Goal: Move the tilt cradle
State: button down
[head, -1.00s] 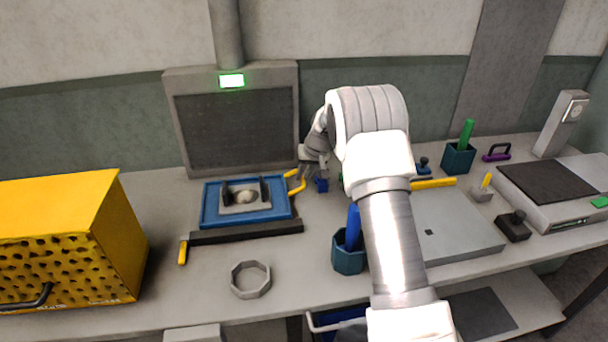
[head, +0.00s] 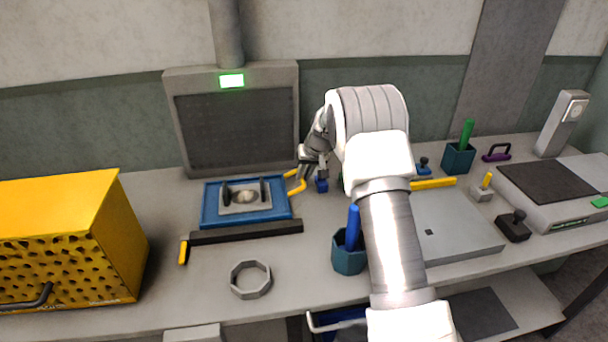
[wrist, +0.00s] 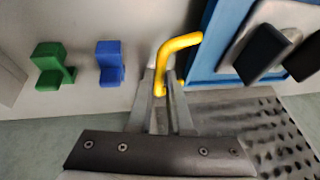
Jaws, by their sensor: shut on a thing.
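The tilt cradle appears to be the blue tray (head: 210,214) with a grey seat (head: 246,207) and two dark uprights, lying in front of the grey panel. A bent yellow handle (head: 297,187) stands at its right side. My gripper (head: 306,172) is at this handle. In the wrist view my gripper (wrist: 163,92) is shut on the yellow handle (wrist: 180,43), with its bent end projecting past the fingers. The blue tray (wrist: 207,60) and one dark upright (wrist: 262,52) show to the right there. My forearm hides part of the bench.
A dark bar (head: 245,232) lies along the tray's front. A yellow perforated box (head: 60,230) stands left, a grey ring (head: 250,279) in front. A blue block (wrist: 110,62) and green block (wrist: 53,66) are near my fingers. A teal cup (head: 348,253) stands beside my arm.

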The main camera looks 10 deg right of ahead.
jog(key=shift+s+r+t+b, duration=0.1)
jog(key=shift+r+t+b, duration=0.25)
jog(key=shift+b, duration=0.9)
jog(key=shift+r+b, duration=0.1)
jog(key=shift+b, duration=0.35)
jog(key=s+r+t+b, duration=0.2)
jog(key=b, duration=0.7)
jog(key=s+r+t+b, duration=0.2)
jog(key=t+b, duration=0.1)
jog(key=b, duration=0.6)
jog(key=shift+r+n, duration=0.15)
jog(key=shift+n, duration=0.15)
jog(key=shift+r, duration=0.15)
jog(key=c, duration=0.9)
grip_release()
jog(key=shift+s, duration=0.15)
jog(key=shift+o, duration=0.3)
